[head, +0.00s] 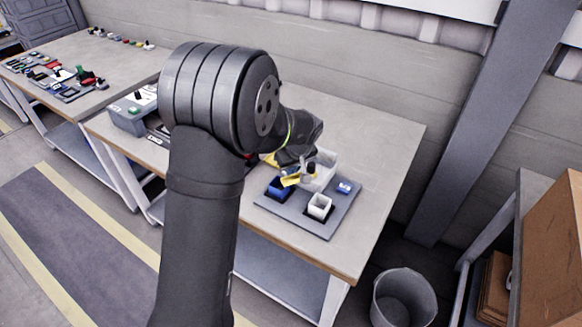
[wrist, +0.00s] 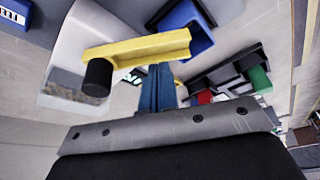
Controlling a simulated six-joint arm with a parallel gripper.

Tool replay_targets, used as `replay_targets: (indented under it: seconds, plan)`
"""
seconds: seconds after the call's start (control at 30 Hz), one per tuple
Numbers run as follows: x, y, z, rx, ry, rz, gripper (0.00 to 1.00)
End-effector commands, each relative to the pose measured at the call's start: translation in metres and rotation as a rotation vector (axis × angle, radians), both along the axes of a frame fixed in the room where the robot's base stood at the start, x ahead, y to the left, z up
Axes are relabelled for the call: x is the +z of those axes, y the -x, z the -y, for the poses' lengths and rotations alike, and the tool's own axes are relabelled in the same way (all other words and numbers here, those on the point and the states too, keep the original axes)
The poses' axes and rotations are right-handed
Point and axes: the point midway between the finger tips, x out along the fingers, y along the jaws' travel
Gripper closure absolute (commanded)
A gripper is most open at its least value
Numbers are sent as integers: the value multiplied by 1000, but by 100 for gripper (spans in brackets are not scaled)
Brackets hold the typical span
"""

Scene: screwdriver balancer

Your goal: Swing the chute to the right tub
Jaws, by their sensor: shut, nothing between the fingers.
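The yellow chute (head: 291,180) is a short channel above the grey board; its open end is over the blue tub (head: 279,188). The white tub (head: 319,207) stands to the right of the blue one. In the wrist view the chute (wrist: 140,47) lies across the upper middle, with a black knob (wrist: 97,77) at its left end and its right end at the blue tub (wrist: 198,32). My gripper (wrist: 157,70) is shut and empty, its blue fingertips close beside the chute's middle. I cannot tell whether they touch. In the head view my arm hides most of the gripper.
A white box (head: 325,165) stands behind the chute. The grey board (head: 322,232) also carries a small blue-and-white piece (head: 345,187) at its right. A grey control box (head: 128,118) stands at the table's left. The table's right side is clear; a bin (head: 404,298) stands on the floor.

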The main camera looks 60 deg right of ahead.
Motion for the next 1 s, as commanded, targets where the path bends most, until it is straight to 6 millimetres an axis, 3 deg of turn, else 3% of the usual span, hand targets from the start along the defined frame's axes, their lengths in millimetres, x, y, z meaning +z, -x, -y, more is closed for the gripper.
replay_targets:
  seconds: [0.27,1.0]
  plan:
    - [0,9,-8,182,-1,0,100]
    - [0,49,-21,887,0,0,100]
